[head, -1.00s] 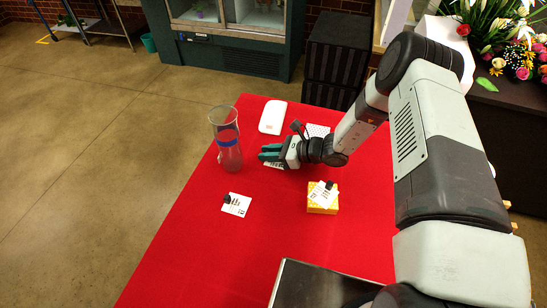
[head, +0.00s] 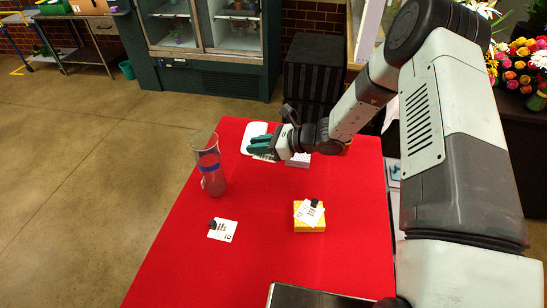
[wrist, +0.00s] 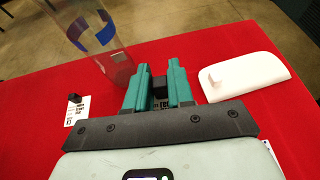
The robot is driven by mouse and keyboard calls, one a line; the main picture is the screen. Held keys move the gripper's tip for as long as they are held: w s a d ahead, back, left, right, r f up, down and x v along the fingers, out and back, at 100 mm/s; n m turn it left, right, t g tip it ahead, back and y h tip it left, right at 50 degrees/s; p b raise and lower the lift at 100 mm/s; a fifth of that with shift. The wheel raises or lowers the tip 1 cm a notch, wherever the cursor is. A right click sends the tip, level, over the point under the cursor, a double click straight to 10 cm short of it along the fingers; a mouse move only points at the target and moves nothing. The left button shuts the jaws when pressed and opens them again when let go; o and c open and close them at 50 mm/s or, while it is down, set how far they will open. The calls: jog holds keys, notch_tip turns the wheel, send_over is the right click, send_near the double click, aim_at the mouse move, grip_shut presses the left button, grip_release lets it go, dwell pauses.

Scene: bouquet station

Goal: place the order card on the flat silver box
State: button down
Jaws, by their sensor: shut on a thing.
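My gripper (head: 252,145) is shut on the black clip (wrist: 160,91) of a white order card. The held card shows in part below the teal fingers (head: 265,156); the rest is hidden by the gripper. A pale grey flat box (head: 298,160), apparently the silver box, lies just right of my gripper, partly hidden by the wrist. Another white card with a black clip (head: 222,231) lies on the red table at left. A third such card (head: 308,213) lies on a yellow patterned box (head: 310,227).
A tall clear vase with a blue band (head: 209,170) stands left of my gripper, with another view in the wrist picture (wrist: 92,35). A white flat rounded object (wrist: 240,70) lies behind the gripper. The red table (head: 265,255) is clear at its middle front. A dark panel (head: 310,297) is at the front edge.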

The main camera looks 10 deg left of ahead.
jog(key=w+d+r+m+t, duration=0.3)
jog(key=w+d+m+t, duration=0.1)
jog(key=w+d, duration=0.5)
jog(key=h, duration=0.1)
send_over(298, 155)
jog(key=w+a, duration=0.2)
jog(key=w, duration=0.1)
jog(key=f, duration=0.5)
jog(key=shift+s+a+f, duration=0.1)
jog(key=shift+s+f, duration=0.15)
jog(key=shift+f, duration=2.25)
jog(key=shift+f, duration=0.15)
jog(key=c, duration=1)
grip_release()
